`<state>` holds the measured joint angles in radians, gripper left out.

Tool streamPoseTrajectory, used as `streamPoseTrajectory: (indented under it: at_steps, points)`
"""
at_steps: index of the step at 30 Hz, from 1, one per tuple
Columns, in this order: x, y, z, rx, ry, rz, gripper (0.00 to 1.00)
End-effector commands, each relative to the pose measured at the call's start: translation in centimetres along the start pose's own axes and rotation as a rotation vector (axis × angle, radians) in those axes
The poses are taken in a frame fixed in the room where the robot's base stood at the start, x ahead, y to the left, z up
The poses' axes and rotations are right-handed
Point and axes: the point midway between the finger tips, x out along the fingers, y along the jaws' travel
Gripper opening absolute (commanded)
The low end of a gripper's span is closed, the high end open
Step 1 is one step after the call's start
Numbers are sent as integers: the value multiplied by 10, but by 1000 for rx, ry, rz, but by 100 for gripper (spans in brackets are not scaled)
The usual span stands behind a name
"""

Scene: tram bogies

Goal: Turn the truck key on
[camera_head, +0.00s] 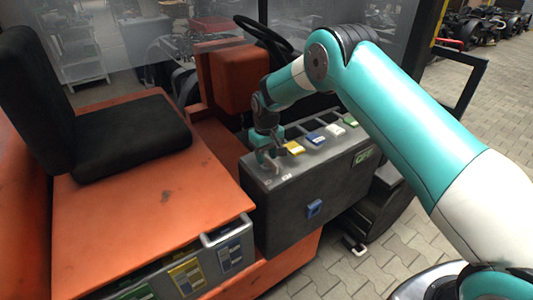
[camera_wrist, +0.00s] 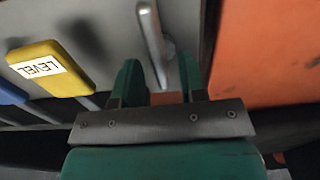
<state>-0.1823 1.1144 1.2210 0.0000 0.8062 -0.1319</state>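My gripper (camera_head: 268,160) is over the left end of the grey control box (camera_head: 285,215), beside the yellow lever. In the wrist view my gripper (camera_wrist: 160,72) is open, with its two green fingers apart. A slim metal piece (camera_wrist: 152,38), possibly the key, reaches down between the fingertips, with visible space on both sides. I cannot tell for sure that it is the key. In the head view my gripper hides that spot. A green display (camera_head: 362,156) on the box's side appears to read OFF.
A yellow lever (camera_head: 292,148) marked LEVEL in the wrist view (camera_wrist: 52,68) is close to my gripper. Blue (camera_head: 317,137), white (camera_head: 335,130) and green (camera_head: 350,121) levers follow along the box. A blue switch (camera_head: 314,208) is on its side. The black seat (camera_head: 132,137) stands left.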

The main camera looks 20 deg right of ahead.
Motion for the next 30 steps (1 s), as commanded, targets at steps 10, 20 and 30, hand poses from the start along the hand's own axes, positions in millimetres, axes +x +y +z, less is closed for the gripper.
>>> streamPoseTrajectory:
  at_steps: [10,20,30]
  points:
    - [11,0,0,0,1,0,38]
    - [11,0,0,0,0,0,0]
    - [12,0,0,47,0,0,0]
